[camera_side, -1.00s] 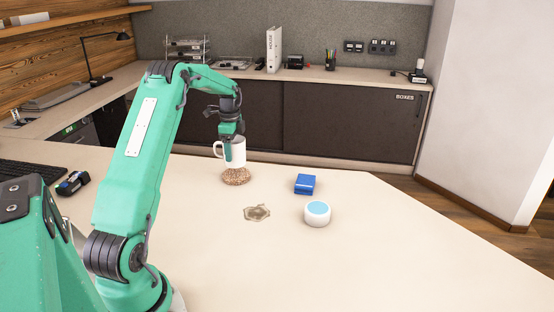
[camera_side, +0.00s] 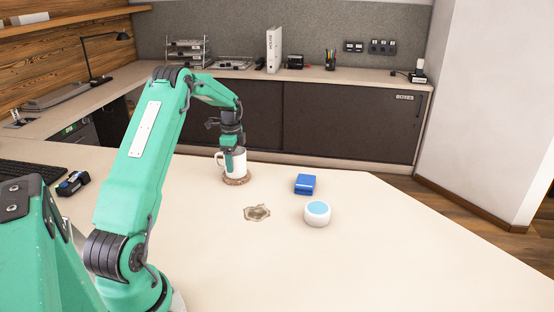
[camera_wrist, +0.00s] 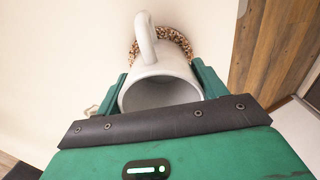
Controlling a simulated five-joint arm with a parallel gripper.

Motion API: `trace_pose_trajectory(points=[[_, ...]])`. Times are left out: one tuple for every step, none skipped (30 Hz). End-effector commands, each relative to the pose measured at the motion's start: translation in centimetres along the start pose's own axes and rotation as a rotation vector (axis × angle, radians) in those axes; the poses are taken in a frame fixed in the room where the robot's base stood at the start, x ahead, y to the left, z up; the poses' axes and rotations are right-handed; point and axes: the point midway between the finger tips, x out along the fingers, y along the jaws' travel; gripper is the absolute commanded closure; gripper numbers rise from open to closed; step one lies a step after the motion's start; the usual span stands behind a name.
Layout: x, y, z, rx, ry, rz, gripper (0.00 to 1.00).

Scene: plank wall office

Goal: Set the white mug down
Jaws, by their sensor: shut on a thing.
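The white mug (camera_side: 239,163) is upright over the round speckled brown coaster (camera_side: 238,182) on the pale desk. Its base looks to be on or just above the coaster; I cannot tell whether they touch. My gripper (camera_side: 231,163) is shut on the mug from above. In the wrist view my gripper (camera_wrist: 162,84) has a finger on each side of the white mug (camera_wrist: 165,72), with the handle pointing away. The coaster (camera_wrist: 178,36) shows behind the mug there, partly hidden.
A flat, irregular brownish patch (camera_side: 257,213) lies on the desk in front of the coaster. A blue box (camera_side: 305,184) and a white round device with a light-blue top (camera_side: 317,214) stand to the right. A keyboard (camera_side: 30,175) lies far left. The desk's right side is clear.

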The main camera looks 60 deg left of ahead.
Motion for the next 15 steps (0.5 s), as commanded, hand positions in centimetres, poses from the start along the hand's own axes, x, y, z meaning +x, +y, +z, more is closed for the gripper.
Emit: trace_pose_trajectory(points=[[0.11, 0.02, 0.0, 0.0, 0.0, 0.001, 0.28], [0.08, 0.01, 0.0, 0.0, 0.0, 0.001, 0.22], [0.08, 0.01, 0.0, 0.0, 0.0, 0.001, 0.14], [0.07, 0.01, 0.0, 0.0, 0.0, 0.001, 0.08], [0.07, 0.01, 0.0, 0.0, 0.0, 0.001, 0.08], [0.07, 0.01, 0.0, 0.0, 0.0, 0.001, 0.08], [0.07, 0.01, 0.0, 0.0, 0.0, 0.001, 0.08], [0.06, 0.01, 0.0, 0.0, 0.0, 0.0, 0.08], [0.06, 0.01, 0.0, 0.0, 0.0, 0.001, 0.08], [0.06, 0.01, 0.0, 0.0, 0.0, 0.0, 0.08], [0.06, 0.01, 0.0, 0.0, 0.0, 0.0, 0.08], [0.05, 0.01, 0.0, 0.0, 0.0, 0.0, 0.08], [0.03, 0.01, 0.0, 0.0, 0.0, 0.0, 0.08], [-0.01, 0.0, 0.0, 0.0, 0.0, 0.0, 0.08], [-0.1, 0.0, 0.0, 0.0, 0.0, 0.0, 0.08]])
